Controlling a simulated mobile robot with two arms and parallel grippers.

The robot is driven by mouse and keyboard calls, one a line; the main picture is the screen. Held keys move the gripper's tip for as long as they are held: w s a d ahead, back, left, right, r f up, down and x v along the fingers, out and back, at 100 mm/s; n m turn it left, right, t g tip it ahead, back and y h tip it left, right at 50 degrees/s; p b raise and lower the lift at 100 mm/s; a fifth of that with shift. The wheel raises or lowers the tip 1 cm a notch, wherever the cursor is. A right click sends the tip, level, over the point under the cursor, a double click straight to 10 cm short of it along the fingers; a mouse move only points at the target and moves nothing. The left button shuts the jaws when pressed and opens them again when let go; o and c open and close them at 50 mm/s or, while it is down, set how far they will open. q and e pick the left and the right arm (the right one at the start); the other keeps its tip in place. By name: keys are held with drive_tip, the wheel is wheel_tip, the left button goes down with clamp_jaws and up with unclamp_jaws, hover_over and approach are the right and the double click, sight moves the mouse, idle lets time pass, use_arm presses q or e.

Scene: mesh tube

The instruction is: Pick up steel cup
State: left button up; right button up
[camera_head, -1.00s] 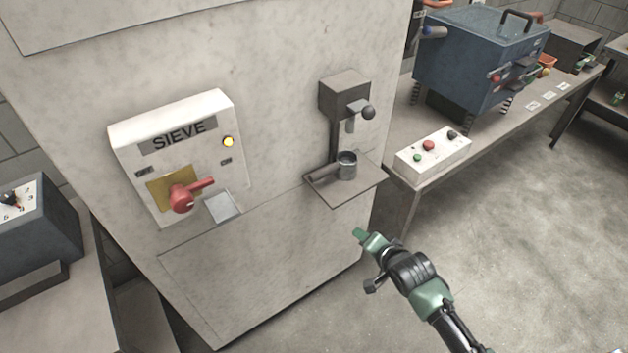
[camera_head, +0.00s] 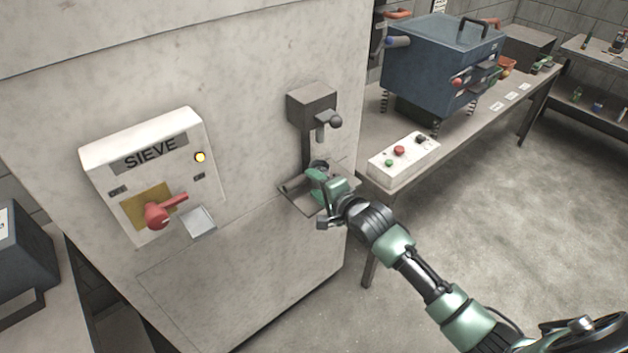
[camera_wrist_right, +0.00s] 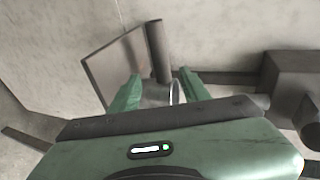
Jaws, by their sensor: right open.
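The steel cup (camera_wrist_right: 156,94) sits on the small shelf (camera_wrist_right: 110,62) of the dispenser, with its dark handle (camera_wrist_right: 157,48) pointing away from my gripper in the right wrist view. My right gripper (camera_wrist_right: 160,88) is open, with one green finger on each side of the cup's near part. Whether the fingers touch it cannot be told. In the head view my right gripper (camera_head: 317,177) is over the shelf and hides most of the cup; only a bit of its rim (camera_head: 319,165) shows. My left gripper is not in view.
The dispenser head (camera_head: 312,103) with a black-knobbed lever (camera_head: 335,121) is right above the shelf. The SIEVE switch panel (camera_head: 150,175) is to the left. A button box (camera_head: 403,160) and a blue machine (camera_head: 440,68) stand on the bench to the right.

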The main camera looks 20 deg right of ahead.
drive_tip(key=x, duration=0.2)
drive_tip(key=p+x, duration=0.1)
drive_tip(key=x, duration=0.1)
drive_tip(key=shift+w+r, duration=0.2)
drive_tip(key=shift+w, duration=0.05)
drive_tip(key=shift+w+f, duration=0.2)
drive_tip(key=shift+w, duration=0.15)
clamp_jaws()
drive_tip(key=shift+a+r, duration=0.1)
idle(0.8)
